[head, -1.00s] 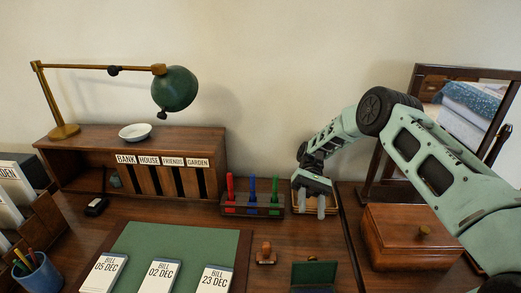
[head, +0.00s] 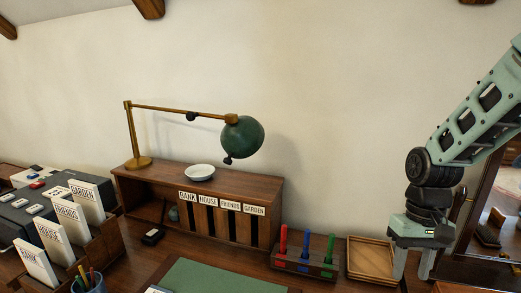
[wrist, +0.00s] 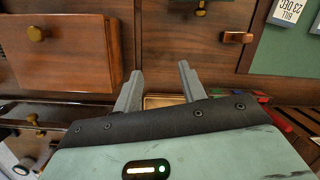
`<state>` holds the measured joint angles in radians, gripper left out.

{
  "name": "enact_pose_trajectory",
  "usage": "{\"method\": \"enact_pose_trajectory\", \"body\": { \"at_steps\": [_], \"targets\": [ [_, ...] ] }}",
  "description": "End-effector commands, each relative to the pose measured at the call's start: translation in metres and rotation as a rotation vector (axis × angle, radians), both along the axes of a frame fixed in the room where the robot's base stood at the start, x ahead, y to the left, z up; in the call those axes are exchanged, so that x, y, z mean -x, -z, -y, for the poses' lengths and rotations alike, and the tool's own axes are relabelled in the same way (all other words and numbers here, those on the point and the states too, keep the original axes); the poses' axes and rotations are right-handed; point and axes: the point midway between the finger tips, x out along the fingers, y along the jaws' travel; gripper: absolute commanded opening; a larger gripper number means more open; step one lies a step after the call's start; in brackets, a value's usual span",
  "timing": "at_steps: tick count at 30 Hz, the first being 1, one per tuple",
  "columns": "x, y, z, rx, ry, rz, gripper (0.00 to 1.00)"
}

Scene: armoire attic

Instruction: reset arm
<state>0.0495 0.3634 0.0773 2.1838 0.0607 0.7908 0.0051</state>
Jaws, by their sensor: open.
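My gripper (head: 411,262) hangs pointing down at the right of the head view, in front of the right part of a shallow wooden tray (head: 371,262). Its two grey fingers are apart with nothing between them. In the wrist view my gripper (wrist: 157,88) also shows open and empty, with the tray (wrist: 163,101) partly hidden behind its body. My arm reaches up to the right edge of the head view.
A pen rack (head: 303,262) with red, blue and green pens stands left of the tray. A wooden sorter (head: 230,228), green lamp (head: 242,137) and white dish (head: 200,172) are farther left. A mirror (head: 495,215) stands right of my gripper. A wooden box (wrist: 60,55) shows in the wrist view.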

Motion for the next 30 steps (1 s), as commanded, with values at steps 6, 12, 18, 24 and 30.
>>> {"method": "enact_pose_trajectory", "body": {
  "at_steps": [6, 12, 18, 24, 30],
  "targets": [
    [0.029, -0.023, 0.013, 0.047, -0.011, 0.248, 0.41],
    [0.051, -0.037, 0.02, 0.066, -0.019, 0.425, 0.41],
    [0.076, -0.053, -0.055, 0.006, -0.238, 0.376, 0.41],
    [0.13, -0.069, -0.126, -0.04, -0.493, 0.297, 0.41],
    [0.175, -0.078, -0.159, -0.052, -0.662, 0.239, 0.41]
  ]
}}
